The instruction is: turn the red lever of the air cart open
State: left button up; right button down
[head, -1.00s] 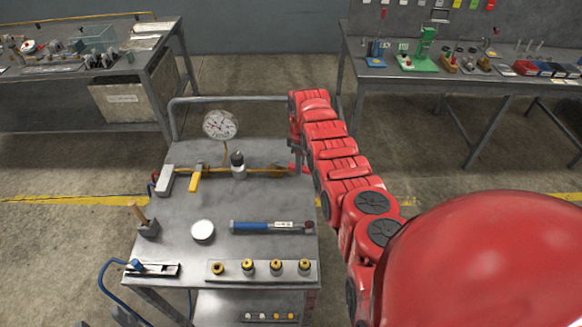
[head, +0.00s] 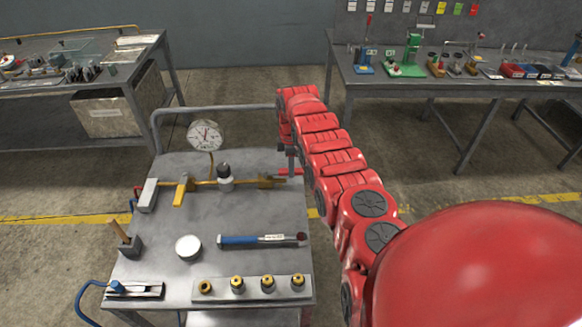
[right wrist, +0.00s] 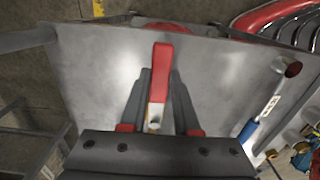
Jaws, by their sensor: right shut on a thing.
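The air cart (head: 220,220) is a grey metal cart in front of me. A brass-coloured pipe with a valve (head: 268,182) runs along its top. The red lever (head: 290,171) sits at the right end of this pipe, partly hidden by my right gripper (head: 290,160). In the right wrist view the red lever (right wrist: 162,72) stands between the dark fingers of my right gripper (right wrist: 158,105), which is shut on it. In the head view the lever lies roughly along the pipe. My left gripper is not in view.
A gauge (head: 205,135), a yellow handle (head: 181,190), a blue tool (head: 262,240), a round white tin (head: 188,247) and a strip of brass fittings (head: 252,289) are on the cart. Workbenches stand at the back left (head: 75,95) and back right (head: 460,85).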

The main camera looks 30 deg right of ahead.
jog(key=shift+w+r, duration=0.1)
jog(key=c, duration=0.6)
grip_release()
jog(key=shift+c, duration=0.2)
notch_tip(320, 180, up, 3)
jog(key=shift+d+f, duration=0.1)
notch_tip(320, 180, up, 14)
jog(key=b, duration=0.1)
jog(key=shift+r, duration=0.25)
